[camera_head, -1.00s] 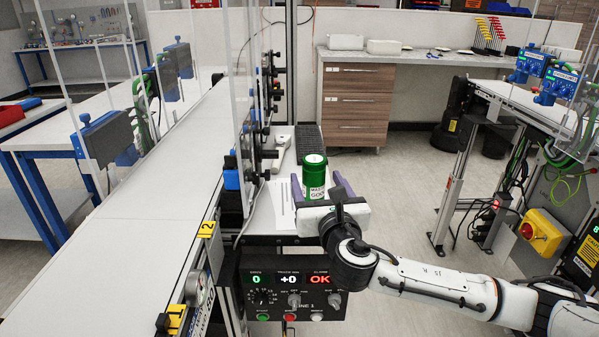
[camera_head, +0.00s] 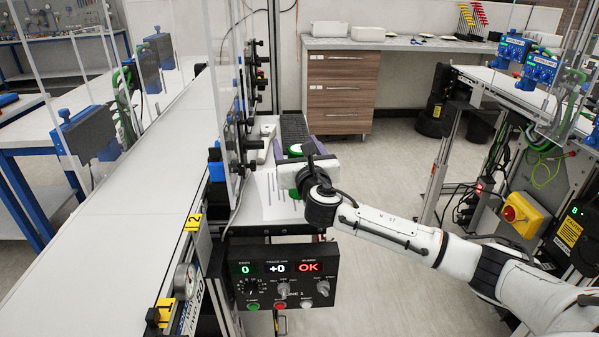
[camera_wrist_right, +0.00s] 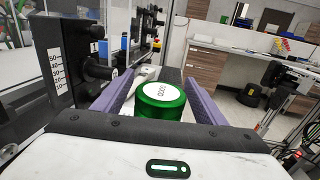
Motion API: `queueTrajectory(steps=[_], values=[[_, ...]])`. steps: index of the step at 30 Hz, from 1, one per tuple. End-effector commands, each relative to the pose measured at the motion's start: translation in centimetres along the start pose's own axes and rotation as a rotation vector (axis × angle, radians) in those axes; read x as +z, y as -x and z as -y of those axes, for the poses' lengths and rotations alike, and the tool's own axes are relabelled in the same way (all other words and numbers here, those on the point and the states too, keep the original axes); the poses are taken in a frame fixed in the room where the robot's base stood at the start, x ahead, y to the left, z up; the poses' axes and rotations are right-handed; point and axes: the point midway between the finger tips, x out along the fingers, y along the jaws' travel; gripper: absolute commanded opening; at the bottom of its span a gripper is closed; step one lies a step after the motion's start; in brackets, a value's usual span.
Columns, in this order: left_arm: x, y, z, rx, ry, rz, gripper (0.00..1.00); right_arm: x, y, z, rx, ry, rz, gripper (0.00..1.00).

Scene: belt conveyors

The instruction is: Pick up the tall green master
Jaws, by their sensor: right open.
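The tall green master (camera_wrist_right: 162,98) is a green cylinder with a white label on its top. In the right wrist view it stands between the two purple fingers of my open right gripper (camera_wrist_right: 157,84), and I cannot tell whether either finger touches it. The master stands on the small white-topped table beside the belt. My left gripper is in neither view.
A control panel (camera_head: 283,279) reading OK hangs below the table front. A clear guard and dark fixtures line the belt (camera_head: 130,205) on the left. A dark ribbed strip (camera_head: 294,129) lies behind the master. Open floor (camera_head: 380,185) is to the right.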

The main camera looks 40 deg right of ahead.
Motion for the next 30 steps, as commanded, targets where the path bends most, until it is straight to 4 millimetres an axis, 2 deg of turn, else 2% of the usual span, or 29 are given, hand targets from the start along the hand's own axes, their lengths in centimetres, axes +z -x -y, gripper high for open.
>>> queueTrajectory(steps=[3,15,25,30], values=[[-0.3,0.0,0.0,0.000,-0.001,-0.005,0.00,0.0,0.0,0.0,0.001,0.000,0.000,0.65],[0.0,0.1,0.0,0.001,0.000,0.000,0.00,0.0,0.1,0.0,0.000,0.000,0.000,0.00],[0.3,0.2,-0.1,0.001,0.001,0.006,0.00,0.6,0.0,0.0,0.000,-0.001,0.005,0.00],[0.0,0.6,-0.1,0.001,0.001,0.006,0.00,3.3,0.0,0.0,0.002,-0.004,0.010,0.00]])
